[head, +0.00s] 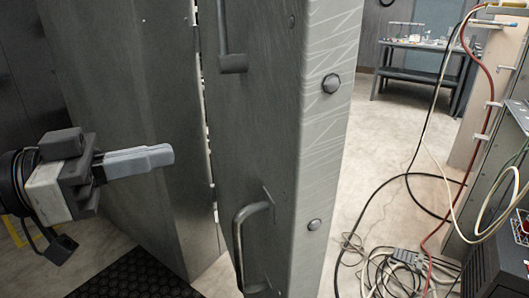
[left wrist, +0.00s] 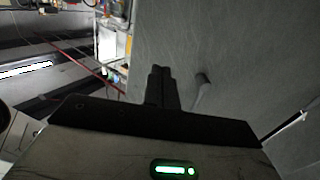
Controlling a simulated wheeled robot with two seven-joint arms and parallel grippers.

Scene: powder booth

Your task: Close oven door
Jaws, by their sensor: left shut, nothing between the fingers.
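The oven door (head: 255,130) is a tall, thick, dark grey slab in the middle of the head view. It carries a D-shaped handle (head: 240,235) low down and another handle (head: 233,62) higher up. Its lighter right edge has round bolt heads. A second tall grey panel (head: 130,110) stands to its left, with a narrow lit gap between them. My left gripper (head: 172,155) is shut and empty, in front of the left panel and left of the handles. In the left wrist view its fingers (left wrist: 160,75) point toward a grey panel with a handle-like part (left wrist: 203,90). My right gripper is out of view.
Loose cables (head: 400,270) lie on the floor at the lower right, beside a cabinet (head: 500,230) with hoses. A table (head: 420,50) with a bench stands at the back right. A black mat (head: 135,278) lies at the lower left. Pale floor shows right of the door.

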